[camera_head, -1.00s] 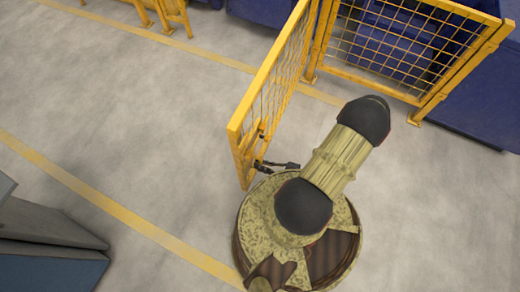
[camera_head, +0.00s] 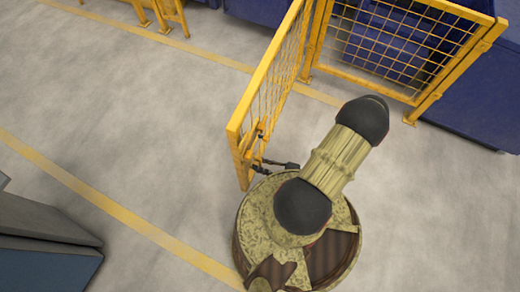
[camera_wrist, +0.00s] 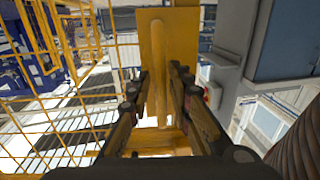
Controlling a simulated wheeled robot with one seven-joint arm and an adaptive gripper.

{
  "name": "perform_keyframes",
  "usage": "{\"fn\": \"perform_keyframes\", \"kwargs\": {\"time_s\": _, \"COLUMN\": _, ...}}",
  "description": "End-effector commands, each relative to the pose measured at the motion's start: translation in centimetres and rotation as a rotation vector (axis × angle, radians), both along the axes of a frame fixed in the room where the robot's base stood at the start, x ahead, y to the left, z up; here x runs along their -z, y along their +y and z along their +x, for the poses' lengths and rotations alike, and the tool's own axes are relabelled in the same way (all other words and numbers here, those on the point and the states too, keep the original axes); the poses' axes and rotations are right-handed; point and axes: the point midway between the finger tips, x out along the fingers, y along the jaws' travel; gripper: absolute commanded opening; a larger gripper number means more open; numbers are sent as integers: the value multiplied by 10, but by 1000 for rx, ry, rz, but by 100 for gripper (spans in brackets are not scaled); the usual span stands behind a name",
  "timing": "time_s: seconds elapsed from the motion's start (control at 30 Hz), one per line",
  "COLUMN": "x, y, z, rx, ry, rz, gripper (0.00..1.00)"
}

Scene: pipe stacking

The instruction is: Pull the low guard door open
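The low guard door (camera_head: 275,85) is a yellow frame with wire mesh, standing swung out at an angle from the fence in the head view. Its near end post (camera_head: 240,160) is beside my base. My gripper (camera_head: 265,162) is at this end, at the handle. In the wrist view, my gripper (camera_wrist: 160,80) has its dark fingers on either side of the yellow upright handle bar (camera_wrist: 158,55) and appears shut on it. The exact contact is hard to make out. A yellow plate (camera_wrist: 178,30) is behind the bar, and the door's mesh (camera_wrist: 60,100) is on the left.
A fixed yellow mesh fence panel (camera_head: 395,45) stands at the upper right, with blue machinery (camera_head: 470,105) behind it. A grey-blue cabinet (camera_head: 45,245) is at the lower left. Open floor (camera_head: 130,120) lies left of the door, crossed by yellow lines.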

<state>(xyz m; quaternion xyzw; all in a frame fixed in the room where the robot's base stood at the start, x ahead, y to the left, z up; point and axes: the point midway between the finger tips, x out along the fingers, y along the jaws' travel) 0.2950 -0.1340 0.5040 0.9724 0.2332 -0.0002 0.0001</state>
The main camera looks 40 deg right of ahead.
Motion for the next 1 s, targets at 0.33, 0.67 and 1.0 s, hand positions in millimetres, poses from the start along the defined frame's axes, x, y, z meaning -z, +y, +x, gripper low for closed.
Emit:
{"fn": "perform_keyframes", "kwargs": {"time_s": 0.33, "x": 0, "y": 0, "z": 0, "rx": 0, "ry": 0, "rz": 0, "gripper": 27}}
{"fn": "perform_keyframes", "kwargs": {"time_s": 0.67, "x": 0, "y": -13, "z": -23, "rx": 6, "ry": 0, "rz": -2, "gripper": 27}}
{"fn": "perform_keyframes", "kwargs": {"time_s": 1.0, "x": 0, "y": -38, "z": -73, "rx": 5, "ry": 0, "rz": -1, "gripper": 27}}
